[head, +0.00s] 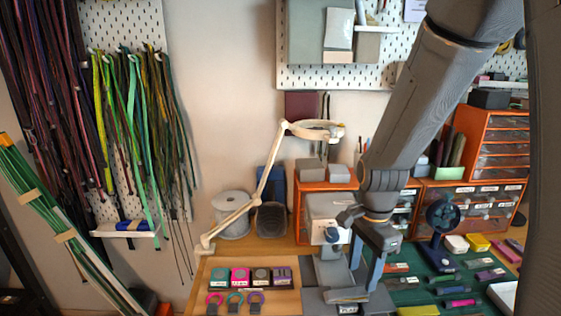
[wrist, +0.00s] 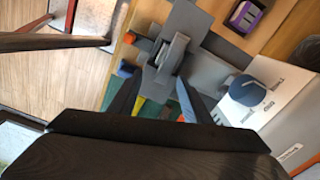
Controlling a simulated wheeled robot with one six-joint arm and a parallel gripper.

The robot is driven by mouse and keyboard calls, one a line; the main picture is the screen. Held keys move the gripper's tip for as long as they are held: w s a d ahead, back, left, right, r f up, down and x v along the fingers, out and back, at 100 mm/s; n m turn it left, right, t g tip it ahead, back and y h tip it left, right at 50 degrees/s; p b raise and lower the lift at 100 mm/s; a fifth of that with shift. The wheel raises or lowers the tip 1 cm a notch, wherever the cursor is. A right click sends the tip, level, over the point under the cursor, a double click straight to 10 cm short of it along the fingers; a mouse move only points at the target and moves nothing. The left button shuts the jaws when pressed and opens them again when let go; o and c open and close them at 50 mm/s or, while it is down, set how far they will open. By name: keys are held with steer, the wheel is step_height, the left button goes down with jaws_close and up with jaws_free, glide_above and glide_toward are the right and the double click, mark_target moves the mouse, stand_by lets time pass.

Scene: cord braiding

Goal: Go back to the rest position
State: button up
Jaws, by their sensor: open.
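My gripper (head: 363,272) hangs fingers-down at the end of my grey arm, over the worktable in the lower middle of the head view. I see nothing held. I cannot tell whether a finger touches the fixture.
A white box with a blue knob (wrist: 247,90) stands close on the right in the wrist view. A lamp arm (head: 265,185), orange drawers (head: 490,140) and a dark blue fan-like device (head: 442,215) stand around. Tools lie on the green mat (head: 415,296).

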steer(key=s+a+r+n, duration=0.2)
steer(key=s+n, duration=0.5)
steer(key=n, duration=0.7)
steer(key=shift+s+t, duration=0.35)
steer(key=shift+t, duration=0.05)
